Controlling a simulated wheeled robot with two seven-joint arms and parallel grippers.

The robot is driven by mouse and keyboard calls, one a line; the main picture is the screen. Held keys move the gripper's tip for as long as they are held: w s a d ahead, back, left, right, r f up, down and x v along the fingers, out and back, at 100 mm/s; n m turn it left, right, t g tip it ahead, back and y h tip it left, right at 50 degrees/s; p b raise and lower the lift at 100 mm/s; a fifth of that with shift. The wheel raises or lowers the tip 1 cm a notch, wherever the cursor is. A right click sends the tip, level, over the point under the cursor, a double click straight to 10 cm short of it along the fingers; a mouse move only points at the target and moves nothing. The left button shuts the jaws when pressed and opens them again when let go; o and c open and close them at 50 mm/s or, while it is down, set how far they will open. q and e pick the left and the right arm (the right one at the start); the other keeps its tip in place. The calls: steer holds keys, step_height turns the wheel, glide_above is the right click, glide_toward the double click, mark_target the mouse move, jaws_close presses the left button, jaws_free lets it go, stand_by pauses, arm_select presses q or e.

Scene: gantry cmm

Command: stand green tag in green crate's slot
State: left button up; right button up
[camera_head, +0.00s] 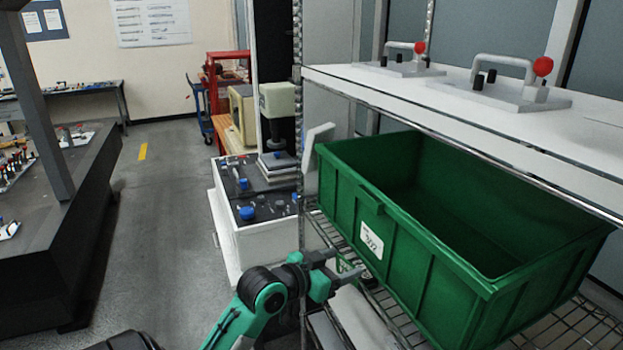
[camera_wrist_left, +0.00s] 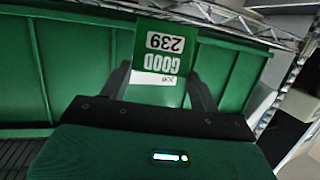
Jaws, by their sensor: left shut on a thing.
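The green crate (camera_head: 400,262) sits on the wire shelf at the right, with a white label (camera_head: 371,240) on its near wall. Its green wall (camera_wrist_left: 80,70) also fills much of the left wrist view. My left gripper (camera_head: 343,272) is shut on the green tag (camera_head: 347,263), low in front of that wall. In the left wrist view the tag (camera_wrist_left: 162,48) stands between the fingertips, with upside-down print reading 239 and GOOD. The crate wall lies behind it; I cannot tell whether they touch. The slot is not clearly visible. My right gripper is not in view.
The wire shelf (camera_head: 575,325) runs under the crate. A white shelf (camera_head: 450,95) with handled fixtures (camera_head: 510,90) is above and behind it. A metal post (camera_head: 297,100) stands left of the crate, near a control console (camera_head: 250,190). Floor at left is clear.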

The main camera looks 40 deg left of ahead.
arm_select(q)
steer(key=s+a+r+m+h+p, duration=0.2)
steer(key=r, duration=1)
steer(key=s+a+r+m+h+p, duration=0.1)
steer(key=s+a+r+h+p, duration=0.15)
steer(key=r, duration=0.85)
steer(key=f+x, duration=0.2)
steer(key=x, duration=0.8)
steer(key=shift+w, duration=0.3)
steer(key=shift+f+y, duration=0.15)
steer(key=shift+y, duration=0.1)
